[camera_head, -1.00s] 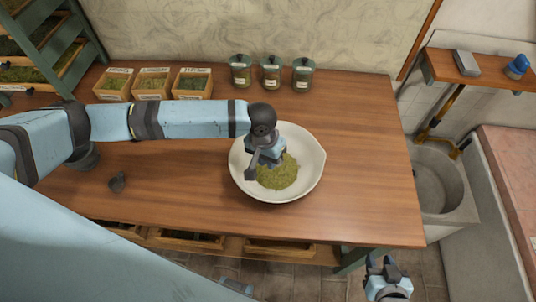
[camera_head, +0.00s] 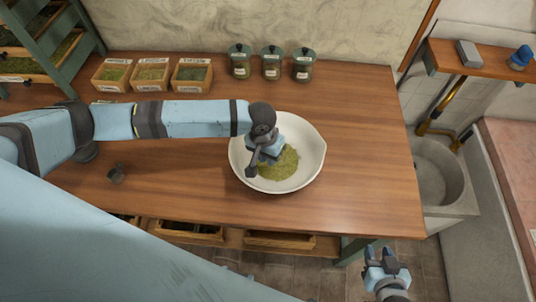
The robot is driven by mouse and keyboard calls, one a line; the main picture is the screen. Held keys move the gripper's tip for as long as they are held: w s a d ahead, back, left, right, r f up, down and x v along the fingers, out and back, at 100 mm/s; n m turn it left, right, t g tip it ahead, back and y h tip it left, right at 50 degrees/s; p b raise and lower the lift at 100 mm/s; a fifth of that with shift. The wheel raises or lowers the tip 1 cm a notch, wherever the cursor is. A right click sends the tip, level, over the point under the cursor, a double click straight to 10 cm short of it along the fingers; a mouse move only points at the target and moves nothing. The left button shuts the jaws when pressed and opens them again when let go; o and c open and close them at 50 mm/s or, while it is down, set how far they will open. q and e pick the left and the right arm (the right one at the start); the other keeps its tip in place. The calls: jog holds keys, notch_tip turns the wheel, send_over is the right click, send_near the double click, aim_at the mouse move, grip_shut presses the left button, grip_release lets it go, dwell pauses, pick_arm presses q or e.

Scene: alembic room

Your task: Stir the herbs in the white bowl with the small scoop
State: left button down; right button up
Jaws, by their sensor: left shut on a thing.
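The white bowl (camera_head: 311,150) stands on the wooden table, with a heap of green herbs (camera_head: 283,166) in its middle. My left gripper (camera_head: 261,158) points down over the left part of the bowl, at the herbs' left edge. It is shut on a dark thing (camera_head: 251,171), seemingly the small scoop, mostly hidden by the gripper. I cannot tell whether its tip is in the herbs. My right gripper (camera_head: 383,255) is low at the right, off the table's front edge, with its fingers apart and nothing between them.
Three labelled wooden boxes (camera_head: 152,74) and three lidded jars (camera_head: 271,63) stand along the back. The table (camera_head: 365,140) right of the bowl is clear. A stone sink (camera_head: 440,180) is beyond its right edge.

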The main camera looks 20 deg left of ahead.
pick_arm(q)
jog(key=shift+f, duration=0.3)
dwell(0.4)
jog(key=c, duration=0.6)
grip_release()
jog(key=shift+r+p, duration=0.1)
jog(key=shift+p, duration=0.2)
